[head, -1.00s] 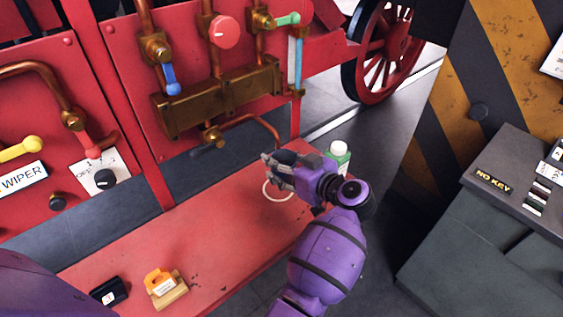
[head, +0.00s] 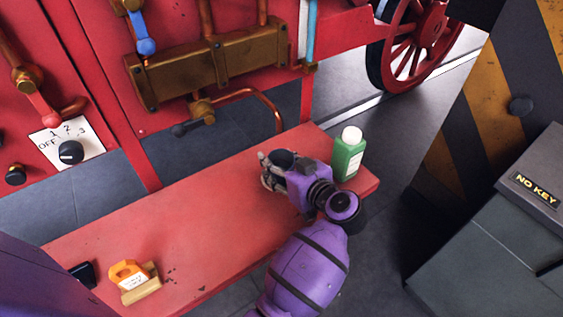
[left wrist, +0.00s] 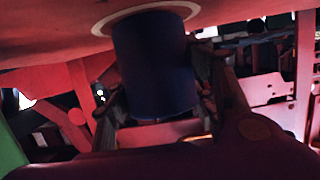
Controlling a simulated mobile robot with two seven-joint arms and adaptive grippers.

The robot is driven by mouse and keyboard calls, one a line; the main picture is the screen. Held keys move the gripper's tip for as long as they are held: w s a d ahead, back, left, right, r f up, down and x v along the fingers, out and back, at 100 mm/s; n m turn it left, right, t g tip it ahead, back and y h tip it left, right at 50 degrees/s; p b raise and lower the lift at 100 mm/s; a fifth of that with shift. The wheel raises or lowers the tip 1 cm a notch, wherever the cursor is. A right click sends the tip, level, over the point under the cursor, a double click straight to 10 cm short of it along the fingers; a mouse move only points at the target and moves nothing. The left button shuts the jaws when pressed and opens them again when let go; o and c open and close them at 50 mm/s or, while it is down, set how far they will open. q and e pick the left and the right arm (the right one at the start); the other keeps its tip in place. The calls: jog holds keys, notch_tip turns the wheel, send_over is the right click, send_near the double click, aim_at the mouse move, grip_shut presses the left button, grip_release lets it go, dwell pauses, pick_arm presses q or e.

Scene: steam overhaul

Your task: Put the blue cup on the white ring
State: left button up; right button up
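The blue cup (left wrist: 155,65) looks dark in the left wrist view, where the picture is upside down. Its base end lies within the outline of the white ring (left wrist: 103,24) on the red shelf. I cannot tell whether a small gap is left between base and shelf. My left gripper (head: 277,168) has a finger on each side of the cup, close against its wall, and appears shut on it. In the head view the cup's dark open top (head: 284,157) shows between the fingers, looking upright. The ring is hidden there. My right gripper is not in view.
A green bottle with a white cap (head: 348,152) stands close to the right of the left gripper. An orange item on a wooden block (head: 135,280) and a black object (head: 84,274) sit at the shelf's near left. The shelf's middle (head: 200,215) is clear. A copper pipe (head: 255,95) is behind.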

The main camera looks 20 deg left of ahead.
pick_arm(q)
jog(key=o, duration=0.4)
jog(key=shift+o, duration=0.2)
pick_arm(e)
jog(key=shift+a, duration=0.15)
pick_arm(q)
jog(key=shift+d, duration=0.1)
jog(key=shift+s+d+r, duration=0.1)
jog(key=shift+s+d, duration=0.15)
jog(key=shift+d, duration=0.05)
jog(key=v, duration=0.9)
jog(key=shift+s+d+r+b, duration=0.1)
jog(key=shift+s+d+b, duration=0.1)
jog(key=shift+b, duration=0.1)
jog(key=shift+s+d+r, duration=0.15)
jog(key=shift+s+d, duration=0.1)
jog(key=shift+s+d+r, duration=0.15)
jog(key=shift+d, duration=0.1)
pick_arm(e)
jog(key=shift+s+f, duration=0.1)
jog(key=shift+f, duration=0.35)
